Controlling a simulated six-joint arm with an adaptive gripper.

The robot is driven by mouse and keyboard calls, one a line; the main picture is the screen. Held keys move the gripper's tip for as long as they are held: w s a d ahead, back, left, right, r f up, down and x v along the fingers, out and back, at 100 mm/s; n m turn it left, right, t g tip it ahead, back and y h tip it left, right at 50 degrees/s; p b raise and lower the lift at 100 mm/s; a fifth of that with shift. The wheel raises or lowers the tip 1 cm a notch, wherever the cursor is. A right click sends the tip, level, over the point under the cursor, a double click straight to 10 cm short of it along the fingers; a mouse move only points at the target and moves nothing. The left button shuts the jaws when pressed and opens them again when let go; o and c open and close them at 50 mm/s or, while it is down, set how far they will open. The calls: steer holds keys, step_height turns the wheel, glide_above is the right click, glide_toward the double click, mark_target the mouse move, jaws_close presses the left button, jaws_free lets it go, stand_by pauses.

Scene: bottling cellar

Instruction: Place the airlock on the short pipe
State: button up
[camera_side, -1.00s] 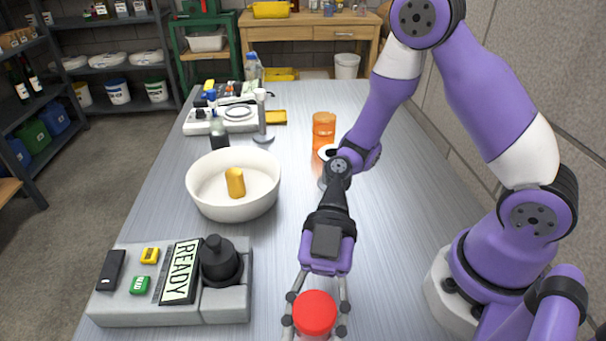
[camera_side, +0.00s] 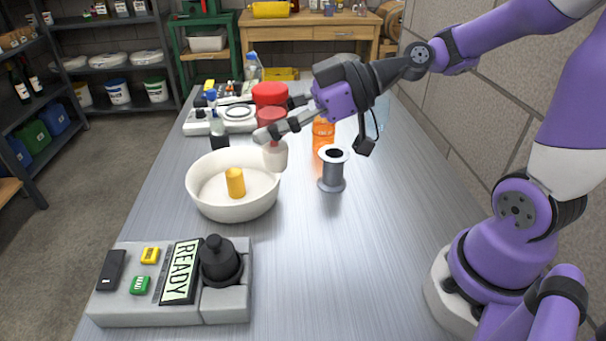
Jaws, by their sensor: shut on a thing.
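The airlock, with a red cap (camera_side: 270,94), a red body and a pale lower end, is held upright in my gripper (camera_side: 277,120). My gripper is shut on its middle, and the fingers cover part of it. The airlock is in the air, and in the picture its lower end overlaps the right rim of the white bowl. The short pipe (camera_side: 333,175), a grey upright tube with wide flanges, stands on the table to the right of the bowl. Its open top is free, and the airlock is apart from it, up and to the left in the picture.
The white bowl (camera_side: 210,204) holds a yellow-orange piece (camera_side: 235,182). An orange jar (camera_side: 323,135) stands behind the short pipe. A grey console (camera_side: 170,312) marked READY is at front left.

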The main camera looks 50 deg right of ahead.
steer(key=w+d+r+m+t+h, duration=0.35)
steer(key=d+m+h, duration=0.25)
steer(key=d, duration=0.2)
steer(key=m+g+h, duration=0.4)
steer(key=m+h, duration=0.9)
steer(key=h, duration=0.2)
glide_above(334, 154)
step_height(334, 154, down, 11)
steer(key=shift+r, duration=0.1)
steer(key=o, duration=1.2)
steer(key=shift+c, duration=0.2)
